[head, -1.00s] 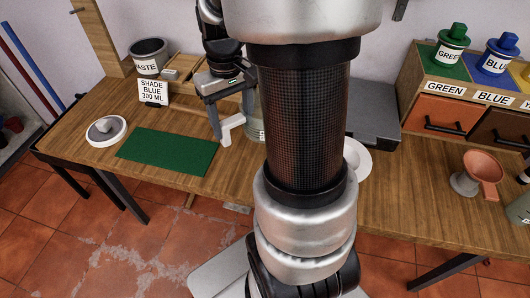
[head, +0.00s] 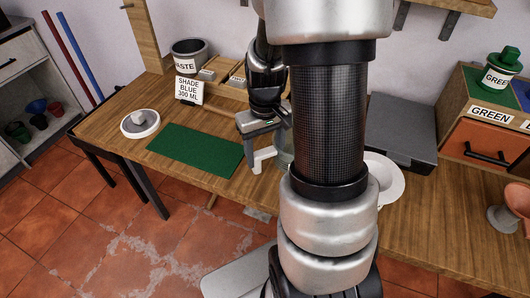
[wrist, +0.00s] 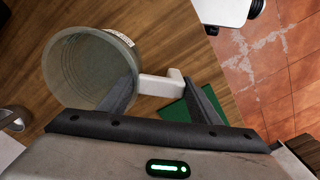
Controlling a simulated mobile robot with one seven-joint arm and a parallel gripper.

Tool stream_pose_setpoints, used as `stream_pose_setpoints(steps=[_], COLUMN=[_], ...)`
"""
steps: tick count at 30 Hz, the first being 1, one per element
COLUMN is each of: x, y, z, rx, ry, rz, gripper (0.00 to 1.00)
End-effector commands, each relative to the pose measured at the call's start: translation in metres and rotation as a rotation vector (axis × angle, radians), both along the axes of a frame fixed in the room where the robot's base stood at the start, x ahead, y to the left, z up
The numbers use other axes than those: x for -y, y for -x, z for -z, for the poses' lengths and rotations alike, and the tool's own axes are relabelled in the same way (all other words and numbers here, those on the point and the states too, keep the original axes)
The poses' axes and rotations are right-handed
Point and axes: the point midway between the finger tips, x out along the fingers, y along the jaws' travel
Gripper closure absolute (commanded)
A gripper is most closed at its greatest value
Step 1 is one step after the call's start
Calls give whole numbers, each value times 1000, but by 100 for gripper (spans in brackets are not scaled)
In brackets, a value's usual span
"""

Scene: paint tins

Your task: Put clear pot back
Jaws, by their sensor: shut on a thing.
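The clear pot (wrist: 88,68) is a see-through, greenish vessel with a pale handle (wrist: 158,86), at the left of the wrist view. My gripper (wrist: 163,80) is shut on that handle, with the pot beside the left finger. In the head view my gripper (head: 262,128) is right of the green mat (head: 196,152), over the table. The pot (head: 285,151) shows only as a sliver there, mostly hidden behind my arm. I cannot tell whether its base touches the table.
A waste tub (head: 190,56) and a "SHADE BLUE 300 ML" card (head: 189,91) stand behind the mat. A white disc with a grey knob (head: 140,122) lies left. A white dish (head: 389,183) and grey box (head: 400,128) are right of my arm. The green mat is bare.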

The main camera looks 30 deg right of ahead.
Motion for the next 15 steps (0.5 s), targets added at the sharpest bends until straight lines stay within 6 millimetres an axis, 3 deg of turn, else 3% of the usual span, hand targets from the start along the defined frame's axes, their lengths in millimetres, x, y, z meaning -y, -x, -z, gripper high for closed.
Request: stream_pose_setpoints(steps=[5,6,9,15], x=[0,0,0,0], y=[0,0,0,0], z=[2,2,1,2], rx=[0,0,0,0], ry=[0,0,0,0], rz=[0,0,0,0], gripper=[66,41,24,24])
